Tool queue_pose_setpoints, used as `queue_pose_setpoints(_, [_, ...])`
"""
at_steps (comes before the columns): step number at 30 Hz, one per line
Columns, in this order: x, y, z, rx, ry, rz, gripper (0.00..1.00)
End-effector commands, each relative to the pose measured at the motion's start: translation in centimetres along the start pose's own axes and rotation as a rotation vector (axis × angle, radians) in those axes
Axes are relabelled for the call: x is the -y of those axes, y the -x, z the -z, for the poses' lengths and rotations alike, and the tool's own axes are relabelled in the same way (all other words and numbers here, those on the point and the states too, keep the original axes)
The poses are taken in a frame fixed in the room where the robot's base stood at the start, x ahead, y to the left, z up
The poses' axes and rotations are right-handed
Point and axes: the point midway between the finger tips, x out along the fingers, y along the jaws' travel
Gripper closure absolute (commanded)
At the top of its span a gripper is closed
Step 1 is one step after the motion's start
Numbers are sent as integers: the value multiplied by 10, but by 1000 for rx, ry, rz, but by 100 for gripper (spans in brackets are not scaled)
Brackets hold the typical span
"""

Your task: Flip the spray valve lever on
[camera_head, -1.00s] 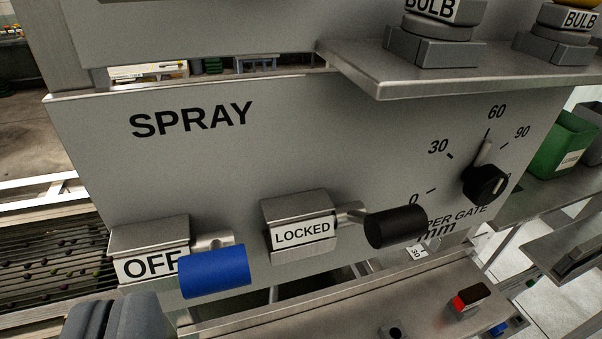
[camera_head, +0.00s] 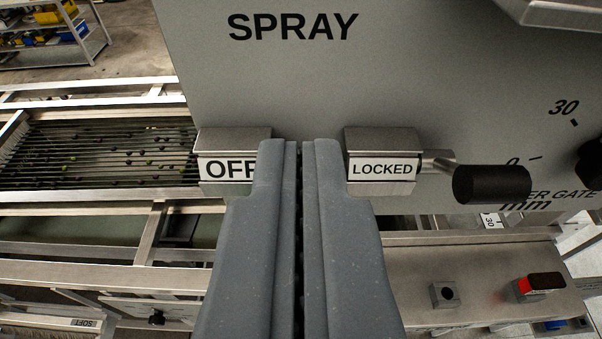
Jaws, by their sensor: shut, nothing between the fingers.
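The SPRAY panel (camera_head: 255,85) fills the upper middle of the view. A metal block labelled OFF (camera_head: 225,168) is on its lower left, its label partly covered by my gripper. The blue-handled spray lever beside that block is hidden behind my gripper. My gripper (camera_head: 302,150) is shut and empty, with its tips in front of the panel between the OFF block and the LOCKED block (camera_head: 382,165). I cannot tell whether the tips touch the lever.
A black-handled lever (camera_head: 490,184) sticks out to the right of the LOCKED block. A black dial knob (camera_head: 592,163) is at the right edge. A control box with a red rocker switch (camera_head: 540,284) lies below. Rollers carrying small dark fruit (camera_head: 110,155) lie left.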

Motion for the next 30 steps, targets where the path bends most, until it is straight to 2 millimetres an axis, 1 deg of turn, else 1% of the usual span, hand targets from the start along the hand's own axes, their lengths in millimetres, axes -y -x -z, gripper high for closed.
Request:
queue_pose_setpoints(15, [-1,-74,1,4,0,0,100])
queue_pose_setpoints(19, [0,-90,2,2,0,0,100])
queue_pose_setpoints(24, [1,-88,-13,-2,1,2,100])
queue_pose_setpoints(30, [1,-83,-25,1,1,1,100])
